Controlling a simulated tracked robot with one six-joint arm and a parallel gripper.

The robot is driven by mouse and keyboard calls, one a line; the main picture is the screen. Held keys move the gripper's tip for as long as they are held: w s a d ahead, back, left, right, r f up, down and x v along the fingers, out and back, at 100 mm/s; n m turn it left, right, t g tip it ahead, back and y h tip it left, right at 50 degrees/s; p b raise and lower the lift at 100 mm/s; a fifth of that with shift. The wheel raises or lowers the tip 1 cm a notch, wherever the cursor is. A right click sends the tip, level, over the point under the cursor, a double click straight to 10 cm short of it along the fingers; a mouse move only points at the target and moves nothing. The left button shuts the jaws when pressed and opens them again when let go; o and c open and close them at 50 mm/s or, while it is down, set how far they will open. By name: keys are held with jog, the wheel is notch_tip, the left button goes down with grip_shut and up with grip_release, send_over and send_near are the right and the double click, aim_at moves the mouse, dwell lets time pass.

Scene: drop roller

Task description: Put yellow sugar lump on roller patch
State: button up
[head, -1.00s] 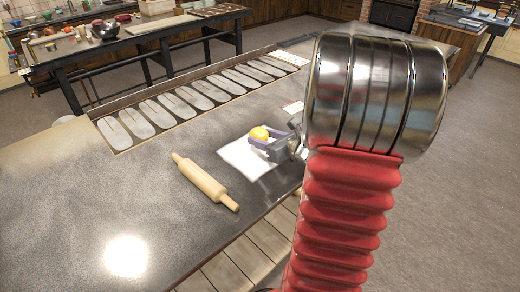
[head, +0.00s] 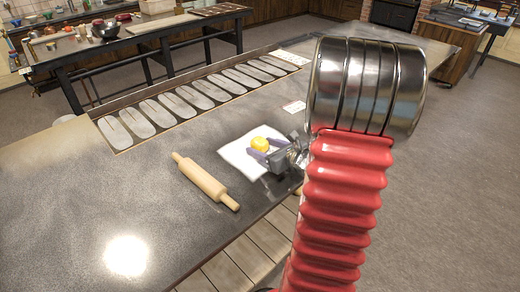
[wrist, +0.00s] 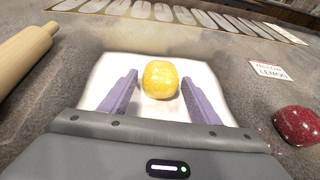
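The yellow sugar lump (head: 260,143) rests on a white square patch (head: 236,153) beside the wooden rolling pin (head: 206,181). In the wrist view the lump (wrist: 160,79) sits near the middle of the white patch (wrist: 205,75). My gripper (head: 268,151) is at the patch's right side, low over it. In the wrist view its two purple fingers are spread, with the lump at and just beyond the tips (wrist: 159,77). A narrow gap shows on each side of the lump. The rolling pin (wrist: 24,52) lies at the left there.
A red lump (wrist: 297,125) lies right of the patch in the wrist view, near a printed card (wrist: 271,72). A recessed tray with several pale oval slots (head: 188,97) runs along the table's back. The table left of the rolling pin is clear.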

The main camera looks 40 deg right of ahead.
jog(key=shift+o, duration=0.5)
jog(key=shift+r, duration=0.15)
jog(key=v, duration=1.2)
dwell(0.5)
